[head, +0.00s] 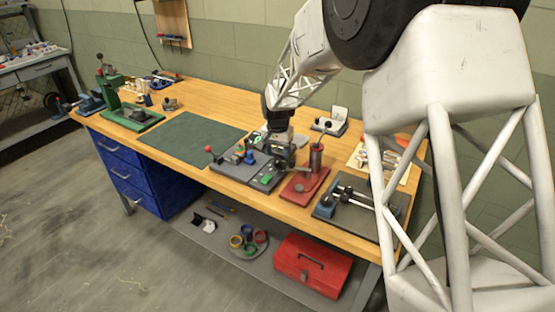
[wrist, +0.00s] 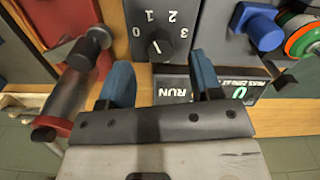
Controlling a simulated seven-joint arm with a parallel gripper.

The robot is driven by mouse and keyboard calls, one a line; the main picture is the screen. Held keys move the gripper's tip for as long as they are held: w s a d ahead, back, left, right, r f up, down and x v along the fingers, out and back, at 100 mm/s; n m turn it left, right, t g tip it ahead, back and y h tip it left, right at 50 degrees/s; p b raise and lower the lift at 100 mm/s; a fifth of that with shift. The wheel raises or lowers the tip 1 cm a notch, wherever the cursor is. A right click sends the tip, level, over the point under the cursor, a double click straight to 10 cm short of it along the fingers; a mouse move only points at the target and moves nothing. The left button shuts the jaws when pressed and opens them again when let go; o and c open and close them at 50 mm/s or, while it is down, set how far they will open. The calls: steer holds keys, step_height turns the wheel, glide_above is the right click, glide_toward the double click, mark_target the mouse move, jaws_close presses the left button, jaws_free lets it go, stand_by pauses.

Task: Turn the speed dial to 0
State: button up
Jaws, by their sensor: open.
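The speed dial (wrist: 158,46) is a small black knob on a dark plate, with 0, 1, 2 and 3 around it in the wrist view. A short pale mark shows on the knob; I cannot tell for sure which number it points at. My gripper (wrist: 161,76) is open and empty, its two blue fingers on either side of the dial's line. The dial appears just beyond the fingertips, not gripped. In the head view my gripper (head: 277,143) is over the grey control panel (head: 229,173) and hides the dial.
A blue knob (wrist: 264,32) and a green-orange round part (wrist: 302,36) stand right. A red-based fixture (wrist: 72,90) stands close left. The green mat (head: 190,138) is clear.

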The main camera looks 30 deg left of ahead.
mark_target(278, 160)
steer(key=shift+f, duration=1.65)
steer(key=c, duration=0.9)
